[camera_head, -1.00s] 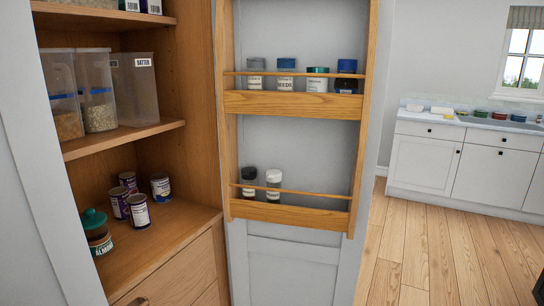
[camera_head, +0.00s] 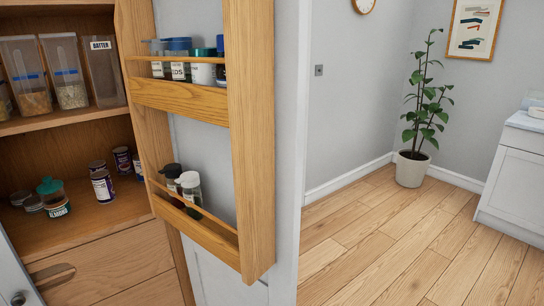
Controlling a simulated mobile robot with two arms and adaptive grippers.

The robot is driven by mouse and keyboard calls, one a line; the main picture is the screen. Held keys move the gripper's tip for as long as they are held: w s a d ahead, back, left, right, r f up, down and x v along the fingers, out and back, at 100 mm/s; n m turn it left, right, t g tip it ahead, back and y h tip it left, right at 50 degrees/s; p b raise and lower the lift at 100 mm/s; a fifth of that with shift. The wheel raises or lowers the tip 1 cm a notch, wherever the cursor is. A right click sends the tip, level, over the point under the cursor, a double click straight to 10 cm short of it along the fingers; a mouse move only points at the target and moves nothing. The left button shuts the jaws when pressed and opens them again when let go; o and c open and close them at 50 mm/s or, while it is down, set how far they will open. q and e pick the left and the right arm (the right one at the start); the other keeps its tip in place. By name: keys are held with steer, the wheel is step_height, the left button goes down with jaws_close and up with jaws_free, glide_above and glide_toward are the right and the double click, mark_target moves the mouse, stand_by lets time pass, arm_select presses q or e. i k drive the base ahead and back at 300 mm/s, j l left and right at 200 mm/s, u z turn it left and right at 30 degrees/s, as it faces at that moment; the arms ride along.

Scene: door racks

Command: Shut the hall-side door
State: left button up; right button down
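A pale grey cupboard door (camera_head: 290,130) stands open in the middle of the view. Its inner face carries a wooden door rack (camera_head: 250,130) with two railed shelves holding jars and bottles. I see this door at a steep angle, with its free edge toward me. Part of another pale door (camera_head: 12,275) with a round knob (camera_head: 17,298) shows at the lower left edge. The frame does not tell which one is the hall-side door. Neither of my grippers is in view.
The open cupboard (camera_head: 70,140) at left holds clear tubs (camera_head: 68,75), cans (camera_head: 102,186) and a green-lidded jar (camera_head: 53,197). Wooden floor (camera_head: 390,240) lies clear to the right. A potted plant (camera_head: 411,172) stands at the back; a white counter unit (camera_head: 515,175) is at right.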

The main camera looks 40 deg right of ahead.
mark_target(244, 141)
steer(key=l+u, duration=0.15)
steer(key=l, duration=0.35)
steer(key=k+l+u, duration=0.15)
steer(key=l, duration=0.35)
steer(key=l+u, duration=0.15)
steer(key=l, duration=0.3)
steer(key=k+l+u, duration=0.15)
steer(key=l, duration=0.35)
